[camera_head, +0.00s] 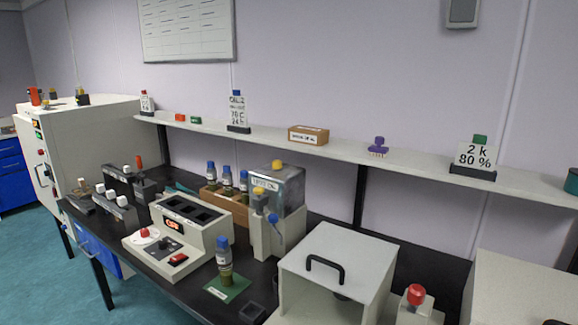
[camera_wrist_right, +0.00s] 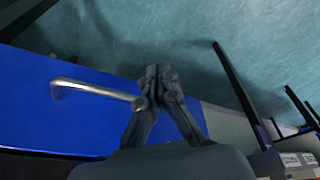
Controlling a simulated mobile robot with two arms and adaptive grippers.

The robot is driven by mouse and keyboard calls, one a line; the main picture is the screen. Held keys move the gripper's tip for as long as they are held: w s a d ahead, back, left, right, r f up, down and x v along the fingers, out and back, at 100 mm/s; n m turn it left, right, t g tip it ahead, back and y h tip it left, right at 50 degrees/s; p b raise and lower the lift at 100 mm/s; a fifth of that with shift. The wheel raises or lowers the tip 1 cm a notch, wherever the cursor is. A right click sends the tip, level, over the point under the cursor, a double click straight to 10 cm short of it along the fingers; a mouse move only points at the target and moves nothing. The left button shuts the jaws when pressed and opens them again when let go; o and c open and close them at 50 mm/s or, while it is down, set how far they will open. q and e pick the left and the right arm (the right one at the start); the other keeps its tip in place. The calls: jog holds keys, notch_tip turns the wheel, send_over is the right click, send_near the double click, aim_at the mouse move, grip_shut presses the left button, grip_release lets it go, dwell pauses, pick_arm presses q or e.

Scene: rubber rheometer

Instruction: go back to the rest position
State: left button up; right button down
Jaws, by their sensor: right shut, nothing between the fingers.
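My right gripper (camera_wrist_right: 158,88) shows in the right wrist view with its fingers together and nothing between them. Behind it in that view are a blue drawer front (camera_wrist_right: 60,105) with a metal bar handle (camera_wrist_right: 100,91) and the teal floor (camera_wrist_right: 230,30). The handle's right end appears close beside the fingers; I cannot tell whether they touch. Neither gripper shows in the head view.
A black bench (camera_head: 150,268) carries a white heating block (camera_head: 185,235), a bottle with a blue cap (camera_head: 224,262) on a green mat, and a white box with a black handle (camera_head: 340,262). A shelf (camera_head: 340,150) runs along the wall. Open floor (camera_head: 50,285) lies at the left.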

jog(key=s+f+g, duration=0.1)
jog(key=s+f, duration=0.2)
jog(key=f, duration=0.9)
jog(key=s+f, duration=0.3)
jog(key=f, duration=0.9)
jog(key=s+d+f+g, duration=0.1)
jog(key=s+d+f, duration=0.2)
jog(key=s+f, duration=0.7)
jog(key=s, duration=0.3)
jog(key=shift+s+f, duration=0.25)
jog(key=shift+s, duration=0.1)
jog(key=shift+d, duration=0.1)
